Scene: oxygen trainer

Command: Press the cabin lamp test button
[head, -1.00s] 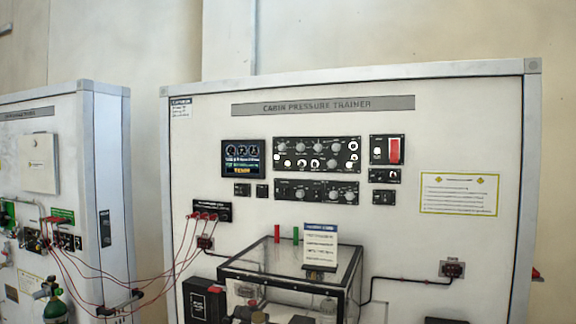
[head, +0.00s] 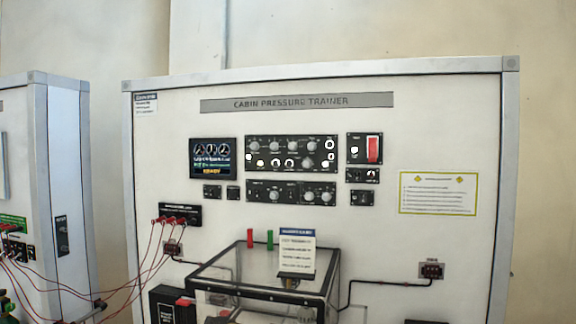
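The cabin pressure trainer panel (head: 450,120) stands upright ahead of me. Its upper middle carries a black control module with several knobs and lit white buttons (head: 290,154). A second knob module (head: 291,192) sits below it. To the right is a small module with a red guarded switch (head: 373,149) and a lit white button, with two smaller modules (head: 362,175) under it. The labels are too small to read, so I cannot tell which control is the cabin lamp test button. Neither of my grippers is in view.
A display (head: 213,158) sits left of the knobs. A clear box with a black frame (head: 262,275) juts out below, with a sign (head: 297,253) on top. Red cables (head: 150,245) run left to another panel (head: 62,150). The space before the upper controls is clear.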

